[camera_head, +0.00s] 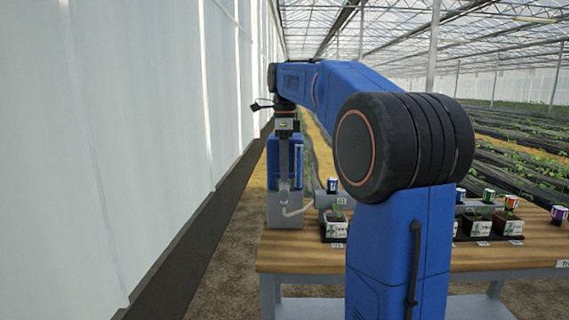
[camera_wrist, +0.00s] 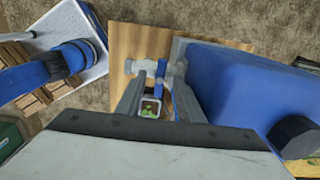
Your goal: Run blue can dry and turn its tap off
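The large blue can (camera_head: 273,165) stands on a grey stand (camera_head: 284,212) at the bench's left end. It fills the right of the wrist view (camera_wrist: 235,85), with a dark cap (camera_wrist: 295,136). A grey tap fitting (camera_wrist: 146,67) with a blue part (camera_wrist: 160,82), apparently its lever, shows beside the can. My gripper (camera_wrist: 158,88) points down next to the can, its fingers apart on either side of the blue part. Contact cannot be told. In the head view my gripper (camera_head: 285,180) is small in front of the can. The liquid level is not visible.
A potted plant (camera_wrist: 150,107) shows below between my fingers. A small blue tin (camera_head: 333,185) sits on a grey block, and several coloured tins and potted plants stand further right on the wooden bench (camera_head: 300,255). A white wall (camera_head: 110,150) runs along the left.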

